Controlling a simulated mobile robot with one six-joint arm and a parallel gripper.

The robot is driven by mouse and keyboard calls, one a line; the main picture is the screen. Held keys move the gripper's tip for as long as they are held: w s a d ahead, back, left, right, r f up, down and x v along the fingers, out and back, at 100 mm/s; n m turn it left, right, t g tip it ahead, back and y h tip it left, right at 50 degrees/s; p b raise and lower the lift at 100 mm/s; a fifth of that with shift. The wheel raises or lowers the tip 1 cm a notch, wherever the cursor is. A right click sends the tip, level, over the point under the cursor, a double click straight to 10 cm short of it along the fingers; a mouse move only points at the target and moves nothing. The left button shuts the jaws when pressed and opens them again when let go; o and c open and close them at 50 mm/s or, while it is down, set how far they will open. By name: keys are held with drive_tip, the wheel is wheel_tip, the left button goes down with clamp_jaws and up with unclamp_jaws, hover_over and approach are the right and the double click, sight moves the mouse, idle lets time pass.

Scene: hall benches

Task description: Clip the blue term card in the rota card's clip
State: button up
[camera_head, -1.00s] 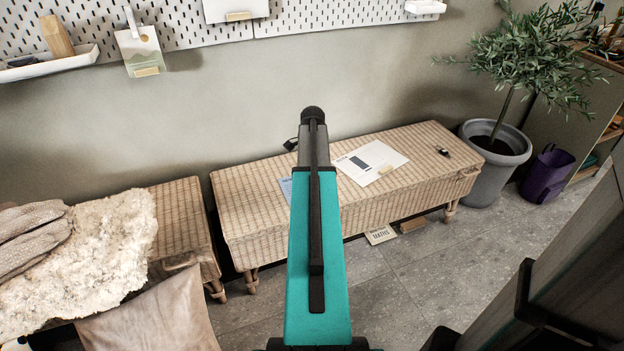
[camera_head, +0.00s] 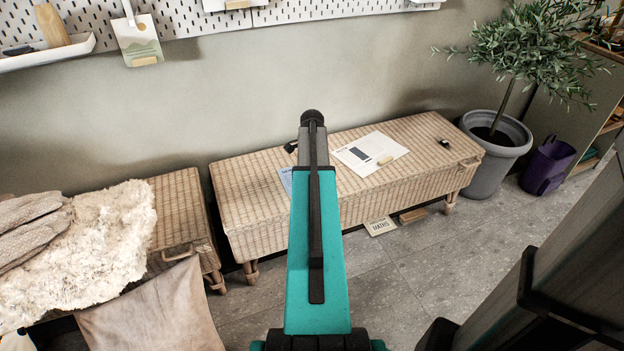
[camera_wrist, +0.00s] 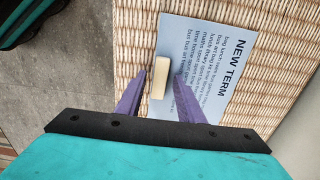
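The blue card (camera_wrist: 205,65), headed "NEW TERM", lies on the wicker bench with a cream block (camera_wrist: 159,75) at its edge. A small part of the blue card (camera_head: 286,178) shows beside my arm in the head view. My gripper (camera_wrist: 160,73) is open, with its purple fingertips on either side of the block and small gaps visible. My arm hides the gripper in the head view. A card (camera_head: 138,42) hangs from a white clip (camera_head: 129,12) on the pegboard; I cannot read whether it is the rota card.
A white sheet (camera_head: 358,149) with a tan block lies on the wicker bench (camera_head: 420,150), near a small dark object (camera_head: 444,143). A potted tree (camera_head: 495,150) stands right of the bench.

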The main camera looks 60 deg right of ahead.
clamp_jaws()
wheel_tip(320, 180, up, 8)
drive_tip(key=p, duration=0.6)
idle(0.9)
